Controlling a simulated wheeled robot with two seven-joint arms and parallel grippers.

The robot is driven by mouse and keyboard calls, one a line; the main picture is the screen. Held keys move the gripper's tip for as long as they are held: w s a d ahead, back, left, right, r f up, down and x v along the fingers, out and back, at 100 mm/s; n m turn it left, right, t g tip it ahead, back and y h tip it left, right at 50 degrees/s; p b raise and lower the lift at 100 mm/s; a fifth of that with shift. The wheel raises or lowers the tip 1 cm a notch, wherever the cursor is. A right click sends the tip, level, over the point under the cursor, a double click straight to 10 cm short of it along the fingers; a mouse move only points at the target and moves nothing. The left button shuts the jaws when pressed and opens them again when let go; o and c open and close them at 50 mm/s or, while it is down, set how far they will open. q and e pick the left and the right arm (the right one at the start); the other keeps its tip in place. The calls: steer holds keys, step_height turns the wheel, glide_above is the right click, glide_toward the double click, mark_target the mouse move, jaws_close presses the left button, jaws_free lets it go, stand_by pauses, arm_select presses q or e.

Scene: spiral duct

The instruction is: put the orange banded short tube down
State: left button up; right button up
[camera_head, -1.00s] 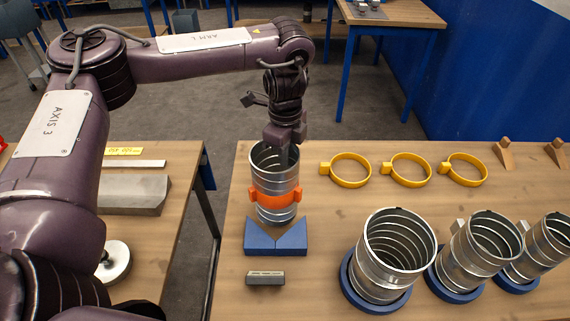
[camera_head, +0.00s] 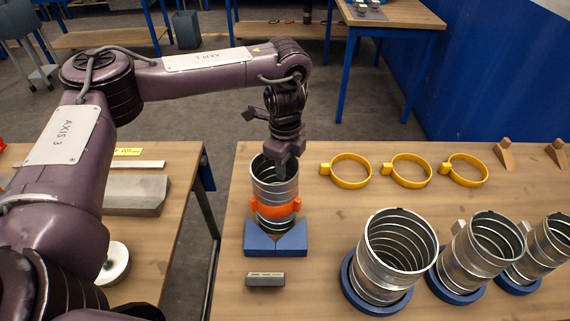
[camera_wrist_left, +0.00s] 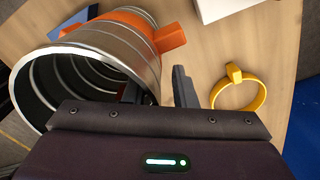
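The orange banded short tube (camera_head: 275,185) is a ribbed metal tube with an orange band (camera_head: 275,206). It stands roughly upright, its lower end at the notch of the blue V-block (camera_head: 276,240); exact contact there is hard to see. My left gripper (camera_head: 288,166) is at the tube's top rim. In the left wrist view the tube (camera_wrist_left: 95,60) lies at upper left. One finger of my left gripper (camera_wrist_left: 157,90) is inside the rim and the other is outside, with a gap between the outer finger and the wall. My right gripper is not in view.
A small grey block (camera_head: 265,279) lies in front of the V-block. Larger tubes stand in blue rings at right, the nearest (camera_head: 395,255) being widest. Several yellow clamp rings (camera_head: 350,171) lie behind. Bare wood lies between the V-block and the nearest large tube.

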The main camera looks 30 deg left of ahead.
arm_select(q)
steer(key=shift+r, duration=0.1)
step_height(320, 180, up, 12)
steer(key=shift+r+p, duration=0.1)
steer(key=shift+p, duration=0.2)
steer(key=shift+s+f, duration=0.1)
steer(key=shift+f, duration=0.1)
stand_by(0.5)
